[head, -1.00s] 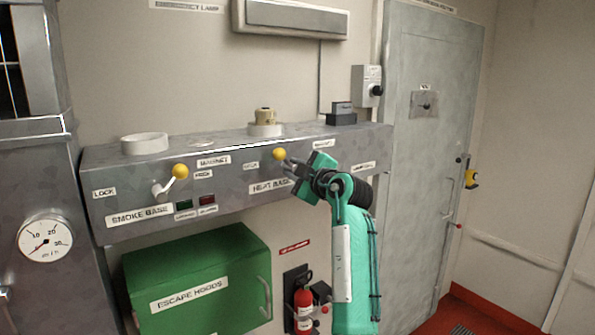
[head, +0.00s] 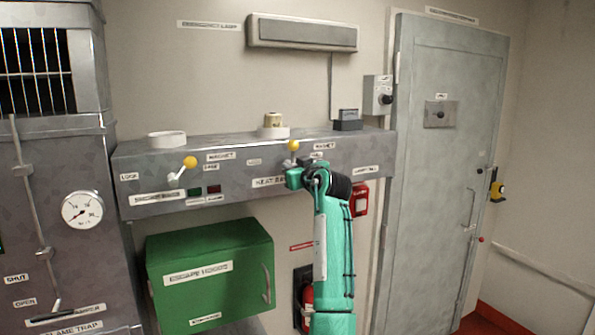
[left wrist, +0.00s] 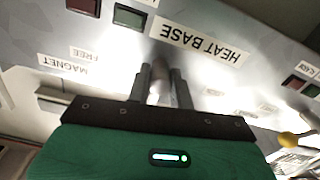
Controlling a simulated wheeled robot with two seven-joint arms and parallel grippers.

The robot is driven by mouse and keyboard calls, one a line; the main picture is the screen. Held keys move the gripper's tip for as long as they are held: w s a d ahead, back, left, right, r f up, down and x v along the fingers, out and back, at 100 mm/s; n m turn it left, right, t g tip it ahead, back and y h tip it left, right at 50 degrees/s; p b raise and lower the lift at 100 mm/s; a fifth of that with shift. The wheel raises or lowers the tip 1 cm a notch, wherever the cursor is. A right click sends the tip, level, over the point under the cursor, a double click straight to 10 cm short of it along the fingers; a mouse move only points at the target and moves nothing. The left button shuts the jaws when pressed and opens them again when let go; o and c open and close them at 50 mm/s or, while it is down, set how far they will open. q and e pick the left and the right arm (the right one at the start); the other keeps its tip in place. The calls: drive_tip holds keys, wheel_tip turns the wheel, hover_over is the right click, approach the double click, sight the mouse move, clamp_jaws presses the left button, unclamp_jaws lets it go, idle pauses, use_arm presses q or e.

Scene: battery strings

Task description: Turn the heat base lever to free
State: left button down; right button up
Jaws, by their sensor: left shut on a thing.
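The heat base lever has a yellow knob (head: 293,145), which shows just above my left gripper (head: 294,178) on the grey shelf front. My left gripper covers the area below the knob. In the left wrist view my left gripper (left wrist: 161,82) is shut on the lever's metal shaft (left wrist: 158,80), close to the HEAT BASE label (left wrist: 199,42). That view is upside down, and the FREE label (left wrist: 84,54) lies to the left of the fingers there. The lever's pivot is hidden. My right gripper is not in view.
The smoke base lever (head: 190,162) has a yellow knob too and sits to the left. A green escape hoods box (head: 210,275) hangs below the shelf (head: 240,165). A grey door (head: 445,170) stands at the right. A red box (head: 360,198) is right of my arm.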

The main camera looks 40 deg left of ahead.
use_arm(q)
drive_tip(key=shift+r+m, duration=0.1)
drive_tip(key=shift+m, duration=0.8)
drive_tip(key=m+p, duration=0.1)
drive_tip(key=m, duration=0.3)
drive_tip(key=shift+r, duration=0.1)
drive_tip(key=shift+m, duration=1.1)
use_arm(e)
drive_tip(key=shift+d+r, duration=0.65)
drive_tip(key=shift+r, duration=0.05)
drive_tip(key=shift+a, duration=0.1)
use_arm(q)
drive_tip(key=shift+m, duration=0.3)
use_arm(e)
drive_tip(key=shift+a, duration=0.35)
